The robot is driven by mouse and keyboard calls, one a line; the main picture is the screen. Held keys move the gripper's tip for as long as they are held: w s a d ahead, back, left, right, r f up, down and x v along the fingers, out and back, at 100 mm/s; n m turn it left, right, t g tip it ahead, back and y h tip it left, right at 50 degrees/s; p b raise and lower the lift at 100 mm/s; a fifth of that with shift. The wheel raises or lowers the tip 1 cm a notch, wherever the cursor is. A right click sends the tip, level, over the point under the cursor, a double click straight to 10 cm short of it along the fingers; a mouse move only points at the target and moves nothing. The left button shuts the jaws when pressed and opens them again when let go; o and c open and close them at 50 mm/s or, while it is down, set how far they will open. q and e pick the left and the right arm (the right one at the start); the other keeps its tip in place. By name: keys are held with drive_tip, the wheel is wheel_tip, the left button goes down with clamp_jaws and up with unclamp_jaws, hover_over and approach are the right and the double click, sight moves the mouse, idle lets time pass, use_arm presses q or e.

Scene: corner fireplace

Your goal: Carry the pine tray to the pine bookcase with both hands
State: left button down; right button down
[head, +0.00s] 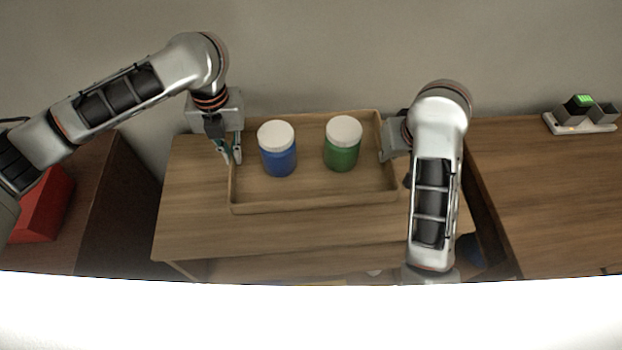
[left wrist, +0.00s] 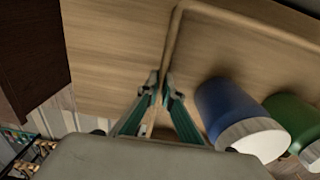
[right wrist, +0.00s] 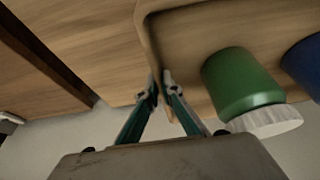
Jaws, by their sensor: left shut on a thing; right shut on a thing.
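The pine tray (head: 315,207) is over the top of a light wood piece of furniture (head: 190,215) against the wall; I cannot tell if it touches that top. It carries a blue jar (head: 278,162) and a green jar (head: 342,155), both upright with white lids. My left gripper (head: 233,158) is shut on the tray's left wall; in the left wrist view its fingers (left wrist: 160,92) pinch the rim. My right gripper (right wrist: 160,92) is shut on the right wall, its fingers seen in the right wrist view and mostly hidden by the arm in the head view. Which furniture is the bookcase I cannot tell.
A brown wood surface (head: 550,190) stands at the right, bearing a white holder with a green-lit block (head: 580,112). A dark brown unit (head: 110,210) with a red object (head: 48,205) stands at the left. The wall is close behind the tray.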

sight(237, 170)
use_arm(q)
drive_tip(key=shift+a+r, duration=0.1)
use_arm(e)
drive_tip(key=shift+d+r, duration=0.15)
use_arm(q)
drive_tip(key=shift+f, duration=0.25)
use_arm(e)
drive_tip(key=shift+f, duration=0.25)
